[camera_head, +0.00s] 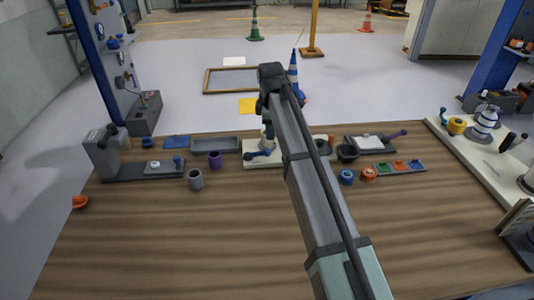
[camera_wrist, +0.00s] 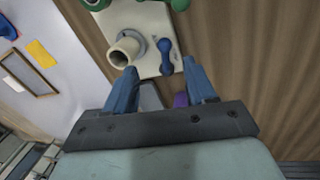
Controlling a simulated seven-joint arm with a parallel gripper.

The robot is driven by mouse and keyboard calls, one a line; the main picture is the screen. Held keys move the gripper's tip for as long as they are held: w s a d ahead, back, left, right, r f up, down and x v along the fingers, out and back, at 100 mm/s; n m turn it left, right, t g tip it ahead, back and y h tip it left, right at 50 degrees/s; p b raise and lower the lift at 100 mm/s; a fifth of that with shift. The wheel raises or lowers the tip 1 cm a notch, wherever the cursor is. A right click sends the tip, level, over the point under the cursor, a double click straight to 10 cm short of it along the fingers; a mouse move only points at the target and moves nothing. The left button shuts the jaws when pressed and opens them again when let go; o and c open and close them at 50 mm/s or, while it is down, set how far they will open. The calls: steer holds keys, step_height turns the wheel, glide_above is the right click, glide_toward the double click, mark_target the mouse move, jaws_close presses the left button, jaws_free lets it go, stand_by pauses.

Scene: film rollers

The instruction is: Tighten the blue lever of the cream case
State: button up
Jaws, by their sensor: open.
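The cream case (camera_head: 253,162) lies on the wooden table, partly hidden by my arm in the head view. The wrist view shows its cream plate (camera_wrist: 148,27) with a round, hollow cream spout (camera_wrist: 123,52). The blue lever (camera_wrist: 165,57) is beside the spout, with a rounded knob at each end; the lever also shows at the case's front in the head view (camera_head: 259,153). My gripper (camera_wrist: 161,67) is open, its two blue-grey fingers apart. In the wrist view the lever appears between and beyond the fingertips. No contact is visible, and the height gap is unclear.
Green parts (camera_wrist: 180,4) are cut off at the wrist view's top. A purple cup (camera_head: 214,160), a grey cup (camera_head: 196,180) and a grey fixture (camera_head: 103,150) stand left of the case. Blue and orange rings (camera_head: 369,174) lie right of my arm. The table's front left is mostly clear.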

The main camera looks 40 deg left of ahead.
mark_target(267, 150)
steer(key=x, duration=0.4)
steer(key=s+x, duration=0.1)
steer(key=x, duration=0.8)
steer(key=shift+s+a+f, duration=0.2)
steer(key=shift+a+f, duration=0.2)
jaws_close()
stand_by(0.3)
